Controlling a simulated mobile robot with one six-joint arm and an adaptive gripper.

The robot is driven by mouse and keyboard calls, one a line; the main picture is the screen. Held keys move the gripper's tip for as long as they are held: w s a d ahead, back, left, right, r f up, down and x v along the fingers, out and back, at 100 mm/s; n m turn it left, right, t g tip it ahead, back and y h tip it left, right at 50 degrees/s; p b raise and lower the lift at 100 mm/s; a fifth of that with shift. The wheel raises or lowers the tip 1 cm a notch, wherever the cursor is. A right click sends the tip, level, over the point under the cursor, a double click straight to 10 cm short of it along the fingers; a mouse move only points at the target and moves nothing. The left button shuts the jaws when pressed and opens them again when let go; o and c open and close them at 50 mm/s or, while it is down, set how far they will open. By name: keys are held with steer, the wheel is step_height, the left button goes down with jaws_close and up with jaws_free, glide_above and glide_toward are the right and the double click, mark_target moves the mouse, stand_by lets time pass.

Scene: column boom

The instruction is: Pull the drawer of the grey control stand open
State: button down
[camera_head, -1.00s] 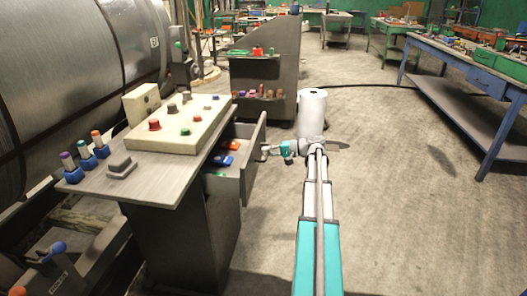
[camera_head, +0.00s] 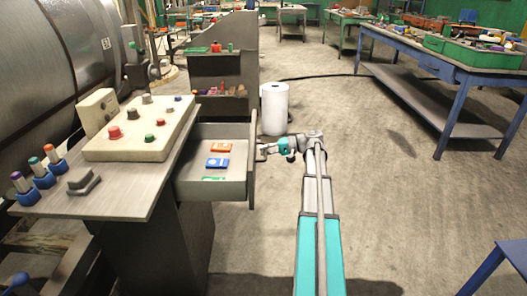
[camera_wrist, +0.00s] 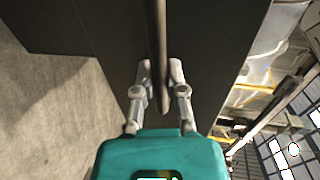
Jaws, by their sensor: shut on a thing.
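The grey control stand (camera_head: 158,240) is at the left in the head view, with a sloped panel of buttons on its top. Its drawer (camera_head: 221,188) stands open toward the right, and an orange and a blue item lie inside. My gripper (camera_head: 262,151) is at the outer face of the drawer front. In the wrist view my gripper (camera_wrist: 160,75) has its two fingers on either side of a dark bar handle (camera_wrist: 158,45), shut on it. The dark drawer front (camera_wrist: 95,35) fills much of that view. In the head view the handle is hidden.
A white roll (camera_head: 274,108) stands on the floor behind my arm. A dark shelf cabinet (camera_head: 222,80) is beyond the stand. Blue workbenches (camera_head: 440,65) are at the right. The floor (camera_head: 400,200) right of my arm is clear.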

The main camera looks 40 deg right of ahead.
steer(key=shift+w+a, duration=0.1)
steer(key=c, duration=0.7)
jaws_free()
